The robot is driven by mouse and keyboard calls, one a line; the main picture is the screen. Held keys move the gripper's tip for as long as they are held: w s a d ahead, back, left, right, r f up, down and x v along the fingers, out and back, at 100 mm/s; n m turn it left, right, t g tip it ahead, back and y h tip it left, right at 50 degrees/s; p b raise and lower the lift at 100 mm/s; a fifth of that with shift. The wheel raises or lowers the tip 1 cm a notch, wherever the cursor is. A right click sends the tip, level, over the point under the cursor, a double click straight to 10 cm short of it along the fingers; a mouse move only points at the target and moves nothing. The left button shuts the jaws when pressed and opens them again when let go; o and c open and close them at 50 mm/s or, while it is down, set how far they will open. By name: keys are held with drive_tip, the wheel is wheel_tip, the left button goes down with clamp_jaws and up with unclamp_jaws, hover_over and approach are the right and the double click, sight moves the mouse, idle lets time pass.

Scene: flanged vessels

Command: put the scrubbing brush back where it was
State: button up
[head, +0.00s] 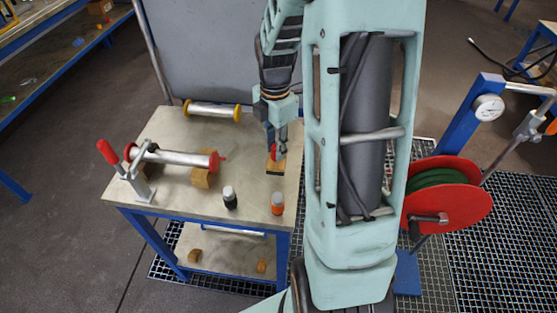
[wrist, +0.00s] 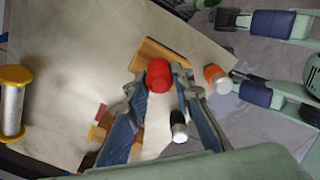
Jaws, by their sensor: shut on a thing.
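The scrubbing brush (head: 275,166) appears as a wooden block with a dark strip along its lower side and a red knob on top. It is at the right side of the bench top, and I cannot tell whether it touches the surface. My gripper (head: 279,150) points down over it, with its fingers around the red knob. In the wrist view the fingers of my gripper (wrist: 160,84) are on both sides of the red knob, and the wooden block of the brush (wrist: 153,52) shows beyond it.
On the bench (head: 180,200) stand a black bottle (head: 230,198) and an orange bottle (head: 277,204) near the front edge. A red hose reel (head: 455,205) stands right.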

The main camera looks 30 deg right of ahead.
drive_tip(key=d+f, duration=0.1)
drive_tip(key=w+f+b, duration=0.1)
drive_tip(key=shift+w+d+f, duration=0.15)
drive_tip(key=shift+d+f, duration=0.2)
drive_tip(key=shift+f, duration=0.05)
drive_tip(key=shift+w+d+f+b, duration=0.15)
drive_tip(key=shift+f+b, duration=1.1)
drive_tip(key=shift+f, duration=0.35)
drive_tip(key=shift+f, duration=0.15)
drive_tip(key=o, duration=1)
wheel_tip(320, 180, up, 12)
drive_tip(key=p, duration=0.1)
drive_tip(key=shift+r, duration=0.2)
